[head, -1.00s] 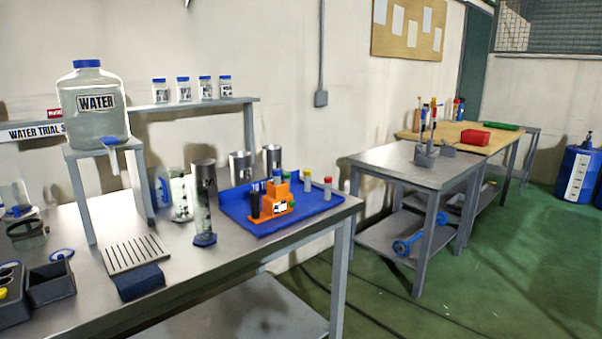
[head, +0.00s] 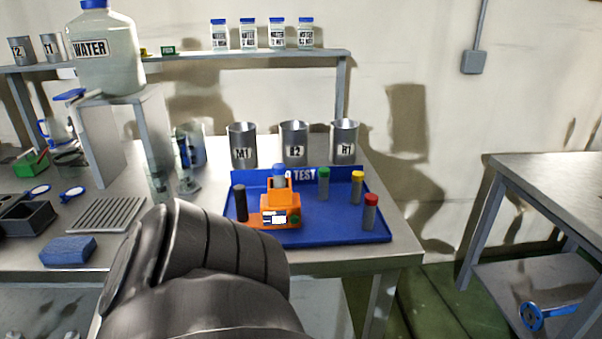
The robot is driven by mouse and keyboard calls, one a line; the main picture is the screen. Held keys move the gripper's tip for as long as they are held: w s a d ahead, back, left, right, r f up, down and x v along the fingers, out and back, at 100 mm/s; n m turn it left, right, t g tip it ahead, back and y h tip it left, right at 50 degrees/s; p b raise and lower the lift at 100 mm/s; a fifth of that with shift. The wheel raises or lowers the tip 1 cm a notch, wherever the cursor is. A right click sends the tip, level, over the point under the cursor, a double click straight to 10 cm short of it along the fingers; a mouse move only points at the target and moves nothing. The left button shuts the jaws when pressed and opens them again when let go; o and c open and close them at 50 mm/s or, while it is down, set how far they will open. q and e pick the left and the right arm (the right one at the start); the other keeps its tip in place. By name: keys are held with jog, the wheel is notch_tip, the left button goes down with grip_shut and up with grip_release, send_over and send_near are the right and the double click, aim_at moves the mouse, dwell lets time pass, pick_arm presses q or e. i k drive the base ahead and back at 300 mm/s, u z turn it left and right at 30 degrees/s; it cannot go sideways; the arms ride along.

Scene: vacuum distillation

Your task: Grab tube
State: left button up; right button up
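Several capped tubes stand upright on a blue tray (head: 345,235) at the right end of the bench. They are a green-capped tube (head: 323,185), a yellow-capped tube (head: 357,187) and a red-capped tube (head: 370,213), grouped on the tray's right side. A blue-capped tube (head: 278,178) sits at the top of an orange device (head: 270,210) on the tray. A black cylinder (head: 241,205) stands at the device's left side. A dark grey link of my arm fills the lower middle. Neither gripper shows.
Metal beakers (head: 293,143) stand behind the tray. A slatted rack (head: 106,214), blue sponge (head: 68,251) and dark box (head: 27,220) lie on the left. A water jug (head: 105,55) sits on a raised stand. Another table (head: 550,190) stands right, across a floor gap.

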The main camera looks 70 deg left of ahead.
aim_at(278, 168)
jog(key=u, duration=2.2)
